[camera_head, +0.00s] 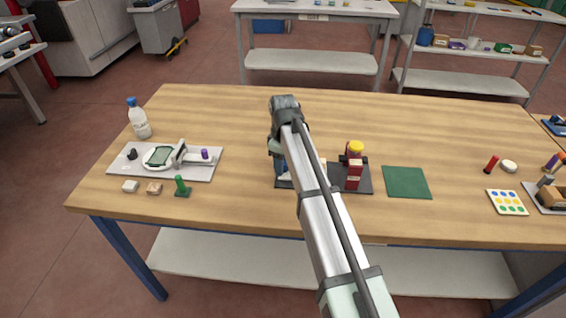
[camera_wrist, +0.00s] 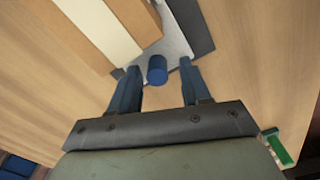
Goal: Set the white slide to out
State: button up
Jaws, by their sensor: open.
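On the pale plate (camera_head: 207,172) at the left of the table, a white piece with a purple knob (camera_head: 204,154) lies beside a white round holder with a dark green pane (camera_head: 159,156). This white piece looks like the white slide; its exact setting is too small to tell. My gripper is near the middle of the table, largely hidden by my own arm in the head view. In the wrist view my gripper (camera_wrist: 157,88) is open, its two blue fingers apart. A blue cylinder (camera_wrist: 157,69) shows between the fingertips; whether they touch it I cannot tell.
Beyond the fingers are a cream slab (camera_wrist: 100,25), a brown block (camera_wrist: 137,20) and a grey plate (camera_wrist: 178,45). Red blocks (camera_head: 353,175) with a yellow top stand right of my arm, left of a green mat (camera_head: 406,182). A bottle (camera_head: 139,120) and small blocks surround the left plate.

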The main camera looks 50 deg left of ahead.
jog(key=shift+r, duration=0.1)
notch_tip(320, 180, up, 14)
jog(key=shift+f, duration=0.2)
dwell(0.3)
jog(key=shift+w, duration=0.1)
dwell(0.4)
